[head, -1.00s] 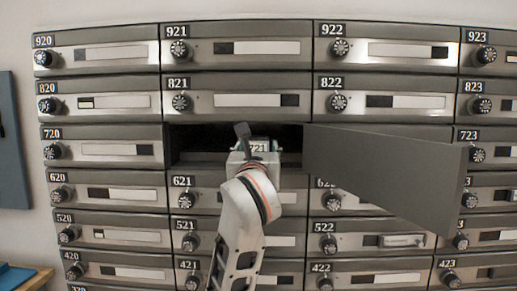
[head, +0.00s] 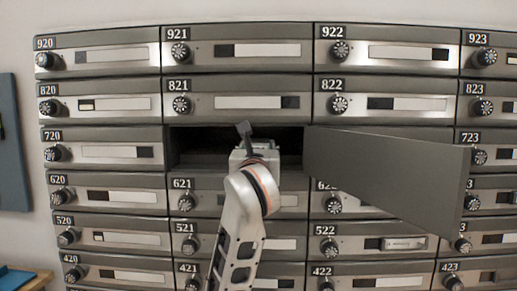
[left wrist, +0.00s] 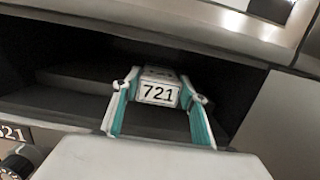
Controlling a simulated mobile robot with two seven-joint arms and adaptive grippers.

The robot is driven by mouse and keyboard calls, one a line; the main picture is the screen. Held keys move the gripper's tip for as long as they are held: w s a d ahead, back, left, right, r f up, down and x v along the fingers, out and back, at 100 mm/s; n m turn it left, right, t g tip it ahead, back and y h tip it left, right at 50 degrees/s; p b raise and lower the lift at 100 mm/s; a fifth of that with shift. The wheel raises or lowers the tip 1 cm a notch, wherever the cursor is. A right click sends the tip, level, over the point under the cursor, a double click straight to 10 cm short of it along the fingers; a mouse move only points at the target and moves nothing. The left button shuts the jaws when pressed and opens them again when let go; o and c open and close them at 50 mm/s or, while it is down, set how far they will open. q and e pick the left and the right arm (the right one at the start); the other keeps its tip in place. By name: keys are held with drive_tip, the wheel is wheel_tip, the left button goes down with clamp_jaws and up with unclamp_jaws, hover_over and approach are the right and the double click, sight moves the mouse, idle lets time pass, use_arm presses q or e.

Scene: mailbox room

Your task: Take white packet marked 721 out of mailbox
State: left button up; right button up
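The mailbox compartment (head: 205,145) between 720 and the open door stands open, dark inside. My left gripper (head: 262,142) is at its opening; the wrist hides much of the view there. In the left wrist view, the white packet marked 721 (left wrist: 158,93) sits inside the compartment, number facing out. My left gripper (left wrist: 165,88) has its two teal-padded fingers apart, one on each side of the packet. Whether the pads touch the packet is unclear. In the head view the packet is hidden behind my gripper. My right gripper is not in view.
The grey compartment door (head: 385,175) is swung open to the right, sticking out from the wall of mailboxes. The closed doors around it have round dials.

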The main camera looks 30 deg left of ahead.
use_arm(q)
drive_tip(key=shift+r, duration=0.1)
drive_tip(key=shift+r+p, duration=0.25)
drive_tip(key=shift+p, duration=0.05)
drive_tip(key=shift+s+d+r, duration=0.1)
drive_tip(key=shift+s+d, duration=0.15)
drive_tip(key=shift+s, duration=0.15)
drive_tip(key=r+p+v, duration=0.2)
drive_tip(key=p+v, duration=0.3)
drive_tip(key=v, duration=0.9)
drive_tip(key=shift+p, duration=0.4)
drive_tip(key=shift+s+f, duration=0.1)
